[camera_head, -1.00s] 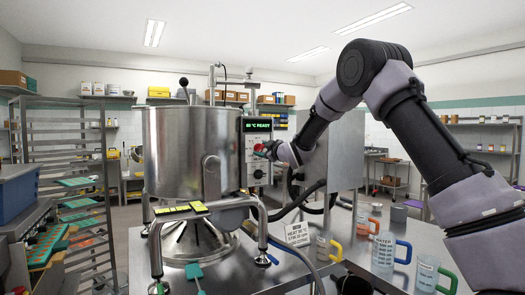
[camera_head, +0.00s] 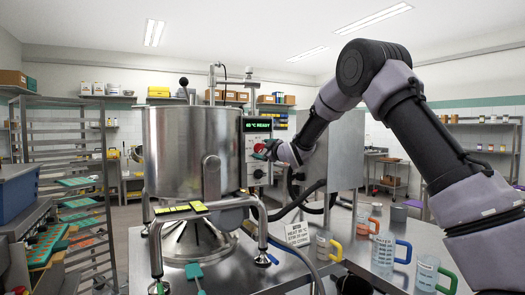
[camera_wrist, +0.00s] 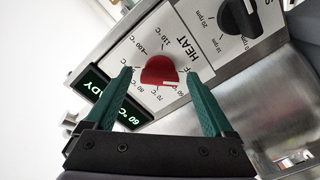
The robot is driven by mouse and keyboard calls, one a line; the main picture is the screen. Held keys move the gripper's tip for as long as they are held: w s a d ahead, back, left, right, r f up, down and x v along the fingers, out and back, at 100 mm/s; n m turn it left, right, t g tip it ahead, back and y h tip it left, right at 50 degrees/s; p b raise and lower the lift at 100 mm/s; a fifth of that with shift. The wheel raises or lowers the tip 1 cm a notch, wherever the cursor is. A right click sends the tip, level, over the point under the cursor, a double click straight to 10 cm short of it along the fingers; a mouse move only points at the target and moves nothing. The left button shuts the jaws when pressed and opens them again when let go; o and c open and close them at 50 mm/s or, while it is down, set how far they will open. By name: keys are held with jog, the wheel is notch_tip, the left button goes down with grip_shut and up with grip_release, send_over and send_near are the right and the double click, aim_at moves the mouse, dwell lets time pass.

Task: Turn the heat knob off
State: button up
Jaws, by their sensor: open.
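The red heat knob (camera_wrist: 160,70) is on the control panel, with HEAT and temperature marks printed around it. A white mark shows at its lower right edge in the wrist view. My gripper (camera_wrist: 158,78) is open, with one teal finger on each side of the knob. Gaps show between the fingers and the knob; I cannot tell how far off the panel the tips are. The green display (camera_head: 257,125) reads 60 °C READY.
A black speed knob (camera_wrist: 240,16) is beside the heat knob. The large steel kettle (camera_head: 183,150) stands left of the panel. Black hoses (camera_head: 300,202) hang below. Measuring jugs (camera_head: 383,250) stand on the steel table at the right.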

jog(key=v, duration=1.1)
jog(key=shift+w, duration=0.15)
jog(key=s+d+r+m+g+h, duration=0.1)
jog(key=s+d+r+m+h, duration=0.25)
jog(key=s+d+m, duration=0.55)
jog(key=s+d+r+m+g+h, duration=0.15)
jog(key=s+d+h, duration=0.25)
jog(key=d, duration=0.8)
jog(key=s+d+f+m+g, duration=0.1)
jog(key=s+d+f+m, duration=0.1)
jog(key=s, duration=0.7)
jog(key=s+d+f+m+g, duration=0.1)
jog(key=s+m, duration=0.3)
jog(key=s, duration=0.5)
jog(key=s+d+f+m+g, duration=0.2)
jog(key=s+d+m+g, duration=0.1)
jog(key=s, duration=0.6)
jog(key=shift+s+d+f+m, duration=0.2)
jog(key=shift+d+f+m, duration=0.05)
jog(key=shift+f+m, duration=0.15)
